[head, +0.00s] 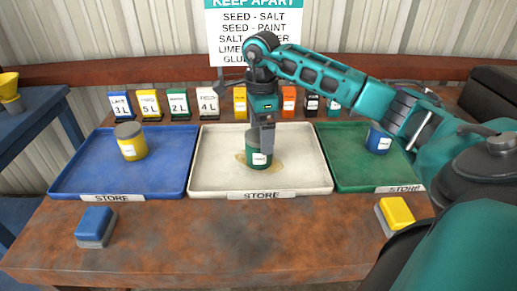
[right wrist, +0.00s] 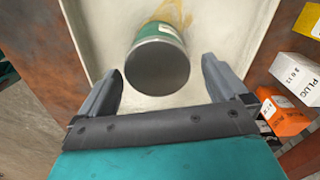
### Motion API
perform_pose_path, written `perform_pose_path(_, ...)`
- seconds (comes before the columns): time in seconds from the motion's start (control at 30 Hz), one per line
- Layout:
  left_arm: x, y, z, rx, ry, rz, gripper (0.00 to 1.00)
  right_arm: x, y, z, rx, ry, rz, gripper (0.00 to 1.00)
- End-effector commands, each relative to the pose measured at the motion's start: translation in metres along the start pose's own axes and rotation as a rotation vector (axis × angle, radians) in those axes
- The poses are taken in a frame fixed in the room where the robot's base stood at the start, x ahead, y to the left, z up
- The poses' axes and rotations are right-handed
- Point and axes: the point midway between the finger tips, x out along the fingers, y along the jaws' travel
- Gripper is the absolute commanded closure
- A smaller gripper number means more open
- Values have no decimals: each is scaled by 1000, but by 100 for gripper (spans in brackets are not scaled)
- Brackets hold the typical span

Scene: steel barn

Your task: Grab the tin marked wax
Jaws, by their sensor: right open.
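A green tin (head: 259,155) with a white label stands in the white tray (head: 205,180); I cannot read the label. My right gripper (head: 266,148) points down over this tin. In the right wrist view the gripper (right wrist: 161,68) is open, with the tin's grey lid (right wrist: 158,68) showing ahead between its fingers and a gap on each side. A yellow tin (head: 132,147) with a grey lid stands in the blue tray (head: 75,175). A blue tin (head: 378,143) stands in the green tray (head: 345,175), close to my right arm. Their labels are too small to read.
A brownish spill (head: 242,159) lies around the green tin. Several small labelled boxes (head: 178,104) line the back of the rusty table (head: 240,235). A blue sponge-like block (head: 96,225) and a yellow one (head: 396,214) lie in front. A sign (head: 254,25) hangs behind.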

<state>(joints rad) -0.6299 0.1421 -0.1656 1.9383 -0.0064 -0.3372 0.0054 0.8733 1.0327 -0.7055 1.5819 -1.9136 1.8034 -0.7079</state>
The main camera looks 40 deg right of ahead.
Motion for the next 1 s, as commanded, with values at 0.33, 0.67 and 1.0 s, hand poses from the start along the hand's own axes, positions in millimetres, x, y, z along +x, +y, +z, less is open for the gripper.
perform_pose_path(0.33,0,0,0,0,1,-1,57,37,3,5,-1,0,5,0)
perform_pose_path(0.67,1,-2,-3,0,7,-4,57,62,3,6,-2,0,0,0)
perform_pose_path(1.0,2,-3,-7,2,16,-6,57,62,3,6,-2,0,-1,19)
